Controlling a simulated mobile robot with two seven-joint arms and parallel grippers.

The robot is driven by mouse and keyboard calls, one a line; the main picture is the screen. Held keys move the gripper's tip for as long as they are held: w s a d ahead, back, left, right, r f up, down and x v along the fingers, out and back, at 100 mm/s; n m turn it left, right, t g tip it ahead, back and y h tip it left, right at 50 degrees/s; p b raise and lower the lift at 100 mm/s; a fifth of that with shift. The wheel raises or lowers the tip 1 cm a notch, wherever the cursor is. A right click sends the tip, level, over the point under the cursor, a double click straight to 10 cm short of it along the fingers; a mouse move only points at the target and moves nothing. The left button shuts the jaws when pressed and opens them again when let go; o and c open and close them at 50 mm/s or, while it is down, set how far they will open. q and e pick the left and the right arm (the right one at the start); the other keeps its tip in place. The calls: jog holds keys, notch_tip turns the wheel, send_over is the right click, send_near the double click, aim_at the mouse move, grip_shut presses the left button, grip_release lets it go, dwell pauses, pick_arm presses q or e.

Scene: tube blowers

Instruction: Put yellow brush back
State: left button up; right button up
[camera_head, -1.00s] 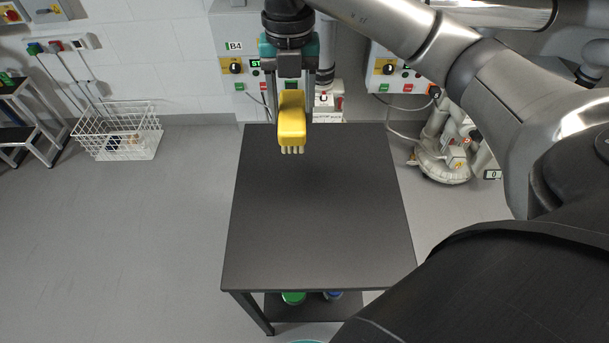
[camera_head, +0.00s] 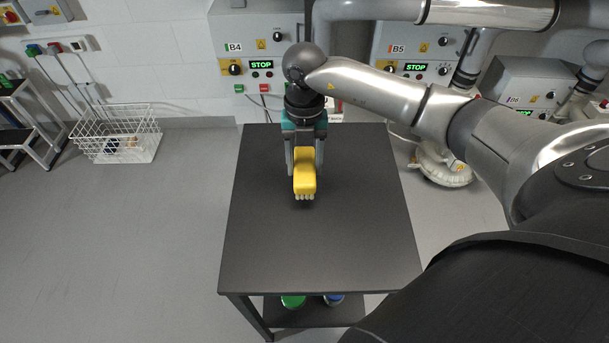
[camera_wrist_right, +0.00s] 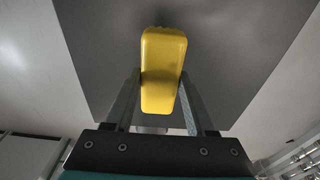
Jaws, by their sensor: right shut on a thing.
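The yellow brush (camera_head: 305,178) has a yellow block body with pale bristle tufts at its near, lower end. My right gripper (camera_head: 305,172) is shut on it, with one finger on each side. The brush is over the far half of the dark table (camera_head: 320,245); I cannot tell exactly how high above the top it is. In the right wrist view the yellow brush (camera_wrist_right: 162,70) sits between the fingers of my right gripper (camera_wrist_right: 162,90), with the table top behind it. My left gripper is not in view.
The table top is otherwise bare. Green and blue items (camera_head: 293,301) show on its lower shelf. Control boxes (camera_head: 262,65) labelled B4 and B5 are on the back wall. A white wire basket (camera_head: 118,130) stands on the floor at left, beside a step stool (camera_head: 30,130).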

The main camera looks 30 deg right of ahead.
aim_at(305, 175)
notch_tip(305, 175, down, 4)
jog(key=shift+f+b, duration=0.1)
jog(key=shift+b, duration=0.3)
jog(key=o, duration=1.2)
jog(key=r, duration=0.4)
jog(key=r+p, duration=0.1)
jog(key=r, duration=0.3)
jog(key=w+r+p, duration=0.1)
jog(key=r, duration=0.3)
jog(key=shift+w+d+r, duration=0.1)
jog(key=shift+d, duration=0.25)
